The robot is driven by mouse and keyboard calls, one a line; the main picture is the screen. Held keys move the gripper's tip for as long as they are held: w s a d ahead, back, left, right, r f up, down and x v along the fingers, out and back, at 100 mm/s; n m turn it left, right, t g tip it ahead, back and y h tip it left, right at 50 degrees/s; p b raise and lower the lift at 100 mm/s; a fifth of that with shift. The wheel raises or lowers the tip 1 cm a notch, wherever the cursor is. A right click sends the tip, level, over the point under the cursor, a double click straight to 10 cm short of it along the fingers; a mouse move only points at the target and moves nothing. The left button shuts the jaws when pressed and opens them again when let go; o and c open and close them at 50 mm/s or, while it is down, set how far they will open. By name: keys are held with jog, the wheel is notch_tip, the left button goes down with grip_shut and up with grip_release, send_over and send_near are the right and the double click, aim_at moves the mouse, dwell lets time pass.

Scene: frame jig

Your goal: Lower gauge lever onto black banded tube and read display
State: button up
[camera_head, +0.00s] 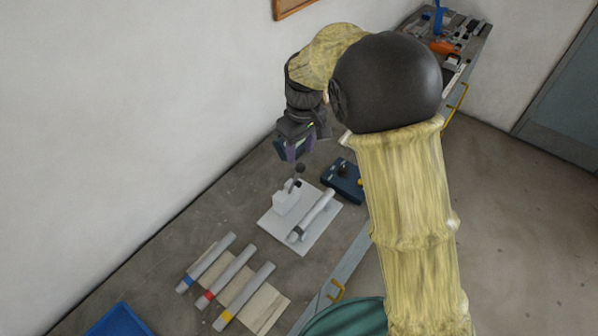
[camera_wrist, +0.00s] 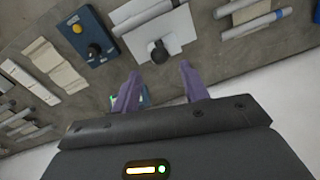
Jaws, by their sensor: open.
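A grey tube (camera_head: 313,214) with a dark band near its lower end lies on a white plate (camera_head: 315,240). A white block (camera_head: 286,199) stands beside it, with a lever ending in a black ball knob (camera_head: 299,168). My gripper (camera_head: 293,157) is open, its purple fingers just above the knob and apart from it. In the wrist view my gripper (camera_wrist: 159,70) is empty, and the knob (camera_wrist: 158,52) shows just beyond the gap between the fingertips. A small unit with a greenish face (camera_wrist: 145,96), perhaps the display, is partly hidden behind a finger; no reading is legible.
A blue control box (camera_head: 342,181) with a black knob and yellow button stands right of the plate. Blue-, red- and yellow-banded tubes (camera_head: 228,279) lie on a rack in front. A blue bin (camera_head: 118,320) is at lower left. The wall is close behind.

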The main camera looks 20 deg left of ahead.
aim_at(296, 182)
jog(key=f+p, duration=0.1)
jog(key=f, duration=0.4)
jog(key=f+p, duration=0.2)
jog(key=f, duration=0.3)
jog(key=shift+s+a+f, duration=0.15)
jog(key=shift+s+f, duration=0.05)
jog(key=c, duration=0.7)
